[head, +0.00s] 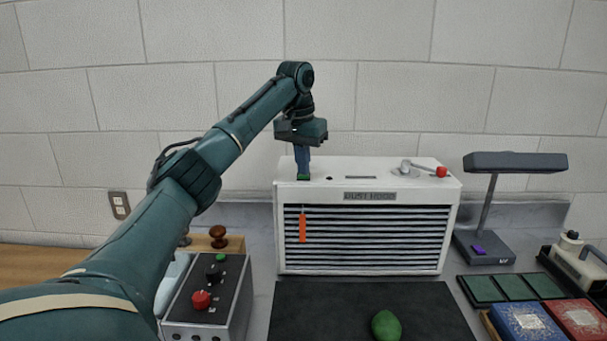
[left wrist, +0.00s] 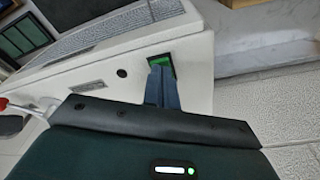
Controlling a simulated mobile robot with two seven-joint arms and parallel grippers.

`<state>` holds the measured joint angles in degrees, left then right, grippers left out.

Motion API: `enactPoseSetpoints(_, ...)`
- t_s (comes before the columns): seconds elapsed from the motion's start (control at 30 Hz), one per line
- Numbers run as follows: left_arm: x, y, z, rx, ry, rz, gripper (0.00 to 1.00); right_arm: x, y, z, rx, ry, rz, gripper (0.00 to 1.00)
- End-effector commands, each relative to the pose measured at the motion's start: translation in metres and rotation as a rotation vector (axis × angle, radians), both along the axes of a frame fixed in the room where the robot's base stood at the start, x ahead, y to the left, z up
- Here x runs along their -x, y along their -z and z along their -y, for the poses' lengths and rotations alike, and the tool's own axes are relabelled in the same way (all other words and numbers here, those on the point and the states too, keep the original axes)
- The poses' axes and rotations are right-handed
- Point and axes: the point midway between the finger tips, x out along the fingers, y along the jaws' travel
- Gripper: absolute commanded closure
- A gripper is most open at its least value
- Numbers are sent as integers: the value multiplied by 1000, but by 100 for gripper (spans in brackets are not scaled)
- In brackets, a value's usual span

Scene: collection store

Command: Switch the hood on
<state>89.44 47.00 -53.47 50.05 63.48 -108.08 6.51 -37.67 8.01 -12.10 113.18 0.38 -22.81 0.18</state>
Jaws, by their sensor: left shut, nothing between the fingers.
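The dust hood (head: 366,187) is a white box with a dark louvred front and a name plate. A green switch (head: 304,178) is set in its top at the left end. My left gripper (head: 303,172) points straight down, shut and empty, with its fingertips at the green switch. In the left wrist view the shut fingers (left wrist: 161,75) reach the green switch (left wrist: 162,62) and hide part of it; I cannot tell whether it is pressed. An orange strip (head: 302,228) hangs straight down before the louvres. My right gripper is not in view.
A lever with a red knob (head: 441,172) lies on the hood's top right. A grey control box (head: 205,304) with a red knob stands at front left, a dark lamp (head: 484,205) at right. A green lump (head: 386,325) lies on the black mat (head: 320,310).

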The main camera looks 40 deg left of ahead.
Motion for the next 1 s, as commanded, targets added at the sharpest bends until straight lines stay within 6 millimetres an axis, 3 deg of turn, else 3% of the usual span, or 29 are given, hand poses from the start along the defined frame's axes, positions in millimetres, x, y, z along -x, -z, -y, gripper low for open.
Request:
enactPoseSetpoints(0.37,0,2,0,0,-1,1,100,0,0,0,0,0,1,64)
enactPoseSetpoints(0.67,0,-22,0,1,0,1,100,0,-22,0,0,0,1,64)
enactPoseSetpoints(1.0,-1,-46,1,2,0,2,100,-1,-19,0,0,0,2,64)
